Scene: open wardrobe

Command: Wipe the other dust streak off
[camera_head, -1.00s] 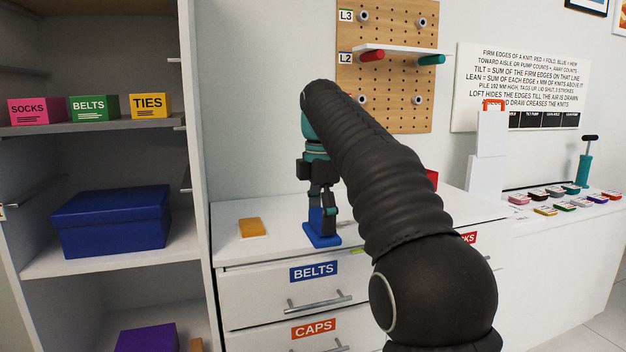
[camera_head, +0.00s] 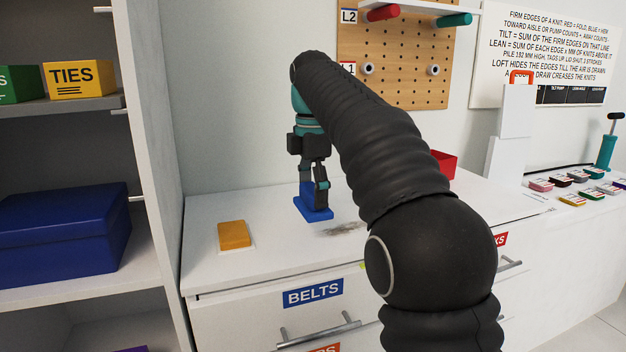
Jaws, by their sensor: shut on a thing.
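My gripper (camera_head: 314,187) points down over the white dresser top, shut on a blue block-like wiper (camera_head: 314,208). The wiper's wide base is at the dresser top; I cannot tell whether it touches. A grey-brown dust streak (camera_head: 344,229) lies on the dresser top just right of and nearer than the wiper, with a visible gap between them. Part of the top behind my arm is hidden, so other dust there cannot be seen.
A yellow-orange block (camera_head: 234,235) lies on a pale pad left of the wiper. A red bin (camera_head: 444,163) stands behind my arm. The open wardrobe (camera_head: 158,180) borders the dresser's left side. A pegboard (camera_head: 402,70) hangs on the wall behind.

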